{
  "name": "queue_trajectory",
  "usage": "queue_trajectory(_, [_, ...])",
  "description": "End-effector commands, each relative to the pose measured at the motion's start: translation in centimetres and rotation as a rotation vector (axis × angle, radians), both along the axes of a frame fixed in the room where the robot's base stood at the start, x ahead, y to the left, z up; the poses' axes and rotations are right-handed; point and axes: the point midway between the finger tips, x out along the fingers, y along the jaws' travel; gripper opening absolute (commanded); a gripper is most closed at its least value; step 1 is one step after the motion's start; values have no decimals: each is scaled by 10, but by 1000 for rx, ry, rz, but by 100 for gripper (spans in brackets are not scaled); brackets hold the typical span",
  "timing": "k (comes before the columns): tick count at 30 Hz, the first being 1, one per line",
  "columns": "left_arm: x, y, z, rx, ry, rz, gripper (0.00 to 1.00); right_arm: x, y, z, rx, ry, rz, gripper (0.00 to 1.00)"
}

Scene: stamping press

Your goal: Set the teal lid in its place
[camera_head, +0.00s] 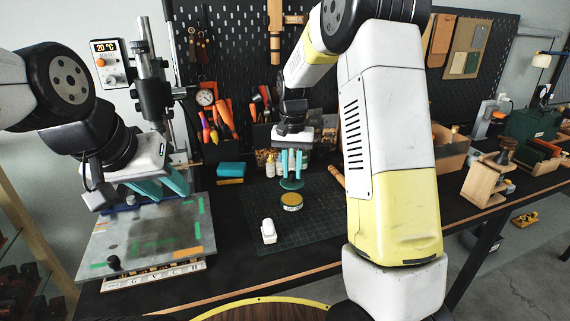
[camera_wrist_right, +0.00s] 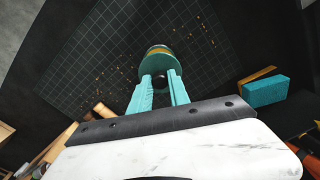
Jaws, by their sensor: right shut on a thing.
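My right gripper (camera_head: 292,172) points down over the green cutting mat (camera_head: 325,222). Its teal fingers are shut on the teal lid (camera_head: 291,184), a small round piece held roughly level. An open round tin (camera_head: 291,202) with a golden-yellow top sits on the mat just below the lid, with a small gap in the head view. In the right wrist view the lid (camera_wrist_right: 156,65) is at the fingertips and the tin is largely hidden behind it. My left gripper (camera_head: 176,188) hangs over the metal press plate (camera_head: 135,246); its finger gap is unclear.
A white small device (camera_head: 268,231) lies on the mat, left of the tin. A teal block (camera_head: 230,169) is behind it. Tool holders stand along the pegboard. A wooden stand (camera_head: 487,180) is at the right. Crumbs show on the mat in the wrist view.

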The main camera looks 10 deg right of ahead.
Motion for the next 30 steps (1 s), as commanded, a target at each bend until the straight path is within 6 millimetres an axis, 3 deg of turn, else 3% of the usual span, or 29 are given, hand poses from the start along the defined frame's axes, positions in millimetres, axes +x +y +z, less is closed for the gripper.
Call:
queue_trajectory(15, [0,0,0,0,0,0,36,0,0,-42,0,3,-1,0])
queue_trajectory(30, [0,0,0,0,0,0,36,0,0,-45,0,0,-1,0])
